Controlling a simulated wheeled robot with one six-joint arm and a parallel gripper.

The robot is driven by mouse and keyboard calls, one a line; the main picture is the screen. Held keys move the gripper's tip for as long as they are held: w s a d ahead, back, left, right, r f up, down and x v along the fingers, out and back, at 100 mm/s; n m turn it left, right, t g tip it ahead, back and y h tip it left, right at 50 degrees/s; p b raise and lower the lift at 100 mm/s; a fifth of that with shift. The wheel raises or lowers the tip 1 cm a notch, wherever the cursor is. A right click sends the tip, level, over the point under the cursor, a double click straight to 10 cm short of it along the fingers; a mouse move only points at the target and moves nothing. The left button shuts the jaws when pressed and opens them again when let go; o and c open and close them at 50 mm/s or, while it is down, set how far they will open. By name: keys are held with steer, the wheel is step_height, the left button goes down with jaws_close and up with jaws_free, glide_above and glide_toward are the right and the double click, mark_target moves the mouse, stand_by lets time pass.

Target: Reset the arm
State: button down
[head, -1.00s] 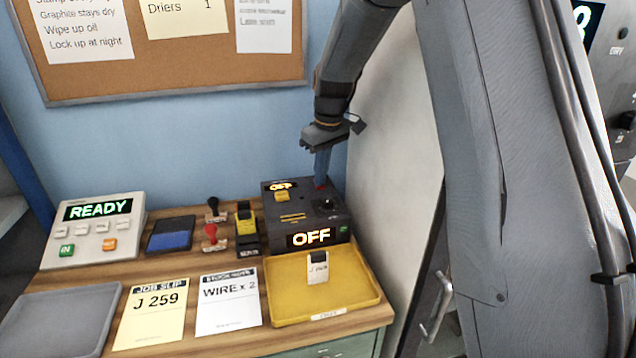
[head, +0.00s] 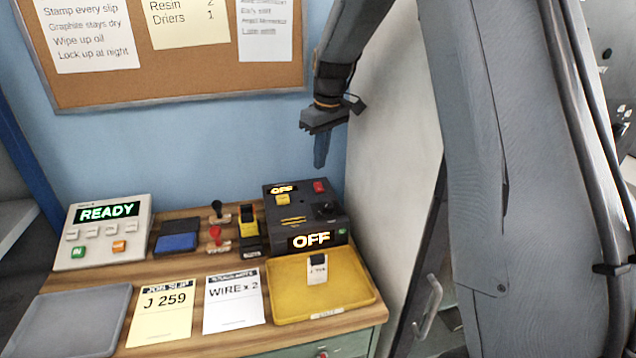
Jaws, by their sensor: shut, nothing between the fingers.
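My gripper (head: 321,152) hangs from my arm at the upper middle of the head view. Its fingers are together, point down and hold nothing. It is above the black control box (head: 300,222) and apart from it. The box shows OFF on its front and a smaller OFF on top. A red button (head: 320,186), a yellow button (head: 282,199) and a dark knob (head: 326,210) sit on its top.
A yellow tray (head: 352,301) with a small white-and-black item (head: 317,269) stands in front of the box. To the left are a READY panel (head: 105,232), a blue pad (head: 177,242), stamps (head: 216,237), paper slips (head: 162,314) and a grey tray (head: 75,322). A corkboard (head: 200,75) hangs behind.

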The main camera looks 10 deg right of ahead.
steer(key=shift+r, duration=0.2)
steer(key=s+f+m+b, duration=0.1)
steer(key=s+f+m, duration=0.1)
steer(key=s, duration=0.7)
steer(key=s+f+m+b, duration=0.2)
steer(key=s+f, duration=0.3)
steer(key=s, duration=0.5)
steer(key=s+f+m+b, duration=0.1)
steer(key=s+f+m, duration=0.1)
steer(key=s, duration=0.7)
steer(key=shift+s+a+f+h, duration=0.1)
steer(key=shift+s+f+h, duration=0.3)
steer(key=shift+f, duration=0.4)
